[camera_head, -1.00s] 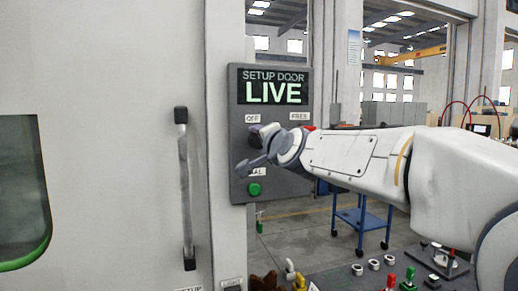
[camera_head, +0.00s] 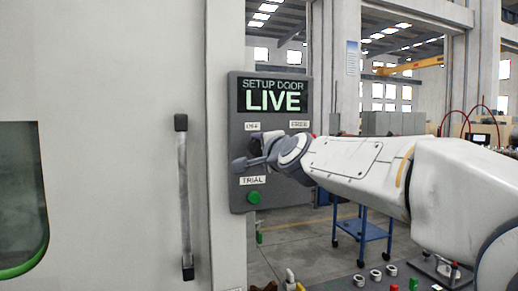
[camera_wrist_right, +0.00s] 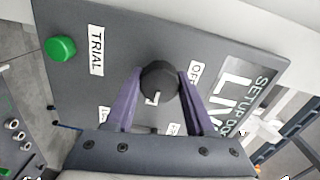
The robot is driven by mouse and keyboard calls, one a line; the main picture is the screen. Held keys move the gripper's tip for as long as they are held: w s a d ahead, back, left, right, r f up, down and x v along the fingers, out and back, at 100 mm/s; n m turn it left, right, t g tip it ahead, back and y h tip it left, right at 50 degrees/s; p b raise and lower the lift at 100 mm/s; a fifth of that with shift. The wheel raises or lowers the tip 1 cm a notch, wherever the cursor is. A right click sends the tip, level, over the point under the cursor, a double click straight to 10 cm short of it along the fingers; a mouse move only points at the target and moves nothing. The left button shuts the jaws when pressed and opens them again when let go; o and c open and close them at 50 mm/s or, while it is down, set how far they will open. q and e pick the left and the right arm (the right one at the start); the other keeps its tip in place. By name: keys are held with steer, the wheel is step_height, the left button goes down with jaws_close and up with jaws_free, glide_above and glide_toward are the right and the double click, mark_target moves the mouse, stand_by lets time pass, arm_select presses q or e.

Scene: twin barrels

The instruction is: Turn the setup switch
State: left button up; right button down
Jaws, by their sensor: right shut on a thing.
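The setup switch is a round black knob (camera_wrist_right: 160,80) on a grey control panel (camera_head: 240,98). In the right wrist view a light mark shows on the knob's face. My right gripper (camera_wrist_right: 160,74) has a purple finger on each side of the knob and is shut on it. In the head view my right gripper (camera_head: 254,152) is at the panel and mostly hides the knob. The panel's display (camera_head: 275,96) reads "SETUP DOOR LIVE". A TRIAL label (camera_head: 252,181) and an OFF label (camera_head: 253,126) show around the knob. My left gripper is not in view.
A green button (camera_head: 254,197) sits below the TRIAL label. A vertical door handle (camera_head: 183,200) is on the white machine to the left. A blue cart (camera_head: 363,230) stands behind my right arm. Several small items lie at the lower right.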

steer(key=shift+c, duration=1.3)
jaws_free()
steer(key=shift+f, duration=0.1)
steer(key=v, duration=1)
steer(key=shift+s, duration=0.2)
steer(key=shift+d, duration=0.1)
